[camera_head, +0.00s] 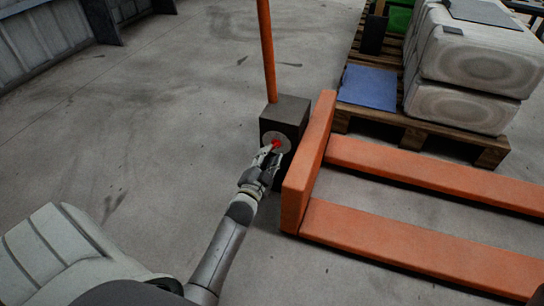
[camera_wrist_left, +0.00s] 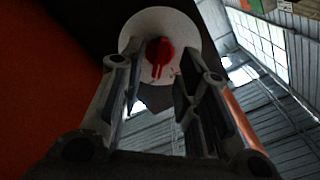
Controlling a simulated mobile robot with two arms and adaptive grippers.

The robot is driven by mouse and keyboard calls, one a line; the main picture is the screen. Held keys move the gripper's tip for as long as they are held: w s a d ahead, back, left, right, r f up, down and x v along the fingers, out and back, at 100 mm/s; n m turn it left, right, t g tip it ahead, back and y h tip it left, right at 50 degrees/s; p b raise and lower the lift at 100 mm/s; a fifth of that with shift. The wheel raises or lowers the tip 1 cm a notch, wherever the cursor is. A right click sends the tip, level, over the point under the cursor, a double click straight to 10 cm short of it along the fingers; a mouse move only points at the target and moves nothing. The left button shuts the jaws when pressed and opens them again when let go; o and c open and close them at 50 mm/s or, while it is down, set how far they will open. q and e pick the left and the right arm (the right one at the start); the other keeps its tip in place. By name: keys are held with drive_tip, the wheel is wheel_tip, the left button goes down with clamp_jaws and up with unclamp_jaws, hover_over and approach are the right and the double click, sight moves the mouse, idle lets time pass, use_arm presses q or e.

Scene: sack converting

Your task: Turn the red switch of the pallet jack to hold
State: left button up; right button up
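The orange pallet jack (camera_head: 313,150) stands right of centre in the head view, with a dark box (camera_head: 287,112) at the foot of its upright handle. The red switch (camera_head: 276,145) sits on a pale round plate on the box. In the left wrist view the red switch (camera_wrist_left: 158,55) shows against the white disc (camera_wrist_left: 184,30), its bar close to upright. My left gripper (camera_head: 270,153) is at the switch. In the wrist view its fingers (camera_wrist_left: 157,75) are apart, one on each side of the switch; whether they touch it I cannot tell. My right gripper is out of view.
The jack's two forks (camera_head: 420,248) run to the right. Behind them a wooden pallet (camera_head: 425,130) carries stacked pale sacks (camera_head: 475,60) and a blue sheet (camera_head: 368,87). The orange handle (camera_head: 267,50) rises above the box. The floor left of it is clear.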

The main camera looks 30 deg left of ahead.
sight(275, 146)
use_arm(q)
drive_tip(key=shift+b+x, duration=0.45)
drive_tip(key=shift+x, duration=0.95)
clamp_jaws()
